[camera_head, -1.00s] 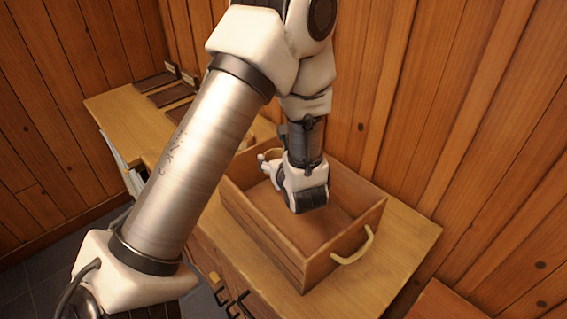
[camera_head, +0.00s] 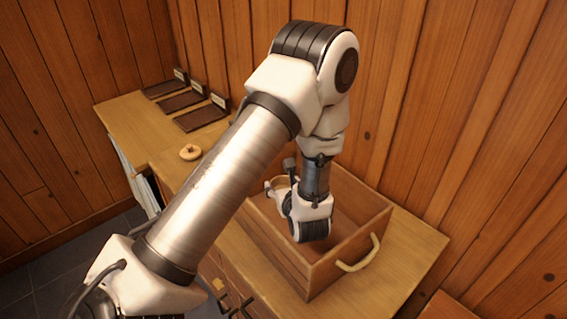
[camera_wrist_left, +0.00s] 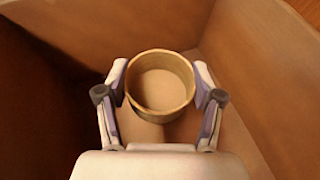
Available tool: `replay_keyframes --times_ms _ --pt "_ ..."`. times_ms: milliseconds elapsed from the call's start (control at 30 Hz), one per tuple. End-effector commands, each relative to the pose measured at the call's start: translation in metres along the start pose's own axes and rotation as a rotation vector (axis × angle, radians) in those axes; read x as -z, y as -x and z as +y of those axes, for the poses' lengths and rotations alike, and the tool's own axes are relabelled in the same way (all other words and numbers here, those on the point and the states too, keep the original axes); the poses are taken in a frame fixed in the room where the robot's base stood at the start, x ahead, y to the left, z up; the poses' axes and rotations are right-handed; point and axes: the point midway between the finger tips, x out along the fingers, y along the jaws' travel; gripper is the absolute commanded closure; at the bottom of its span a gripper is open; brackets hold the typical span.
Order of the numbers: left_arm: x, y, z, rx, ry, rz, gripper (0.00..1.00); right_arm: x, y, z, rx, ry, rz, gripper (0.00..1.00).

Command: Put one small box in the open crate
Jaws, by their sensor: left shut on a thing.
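The open crate (camera_head: 343,262) is a brown wooden box with a pale rope handle on its near right end; it stands on the wooden counter. My left gripper (camera_head: 279,179) is inside the crate's outline, reaching down, and mostly blocks the view of its inside. In the left wrist view the fingers (camera_wrist_left: 160,82) are shut on a small round box (camera_wrist_left: 160,108), tan and open at the top, upright between them. Crate walls (camera_wrist_left: 262,70) surround it. I cannot tell whether the box touches the crate floor. My right gripper is out of view.
A round wooden lid-like piece with a knob (camera_head: 190,152) lies on the counter (camera_head: 130,122) left of the crate. Several dark flat plates (camera_head: 200,118) with small labels lie at the back left. Plank walls stand close behind. Bare counter shows right of the crate.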

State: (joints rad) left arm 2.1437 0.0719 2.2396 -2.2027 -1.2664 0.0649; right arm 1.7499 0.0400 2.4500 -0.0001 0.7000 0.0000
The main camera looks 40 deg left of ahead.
Motion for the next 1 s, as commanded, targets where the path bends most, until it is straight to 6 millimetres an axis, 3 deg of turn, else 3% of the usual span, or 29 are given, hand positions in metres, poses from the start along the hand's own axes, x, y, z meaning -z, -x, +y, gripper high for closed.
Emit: replay_keyframes --times_ms 67,100,167,500,667,800,1000 --pt "0.000 0.000 0.000 0.000 0.000 0.000 0.55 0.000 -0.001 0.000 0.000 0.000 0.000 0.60" --pt "0.000 0.000 0.000 0.000 0.000 0.000 0.30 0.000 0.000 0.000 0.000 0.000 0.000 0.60" --pt "0.000 0.000 0.000 0.000 0.000 0.000 0.09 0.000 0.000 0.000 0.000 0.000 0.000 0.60" --pt "-0.001 0.001 0.000 0.000 0.000 0.000 0.08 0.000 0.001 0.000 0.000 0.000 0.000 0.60" --pt "-0.018 0.007 0.000 0.000 0.000 0.000 0.08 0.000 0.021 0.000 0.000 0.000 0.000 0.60" --pt "-0.013 0.038 -0.001 0.005 -0.008 -0.004 0.08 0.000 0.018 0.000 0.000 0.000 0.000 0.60" --pt "-0.016 0.084 -0.002 0.007 -0.009 -0.004 0.08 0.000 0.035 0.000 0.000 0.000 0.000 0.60"
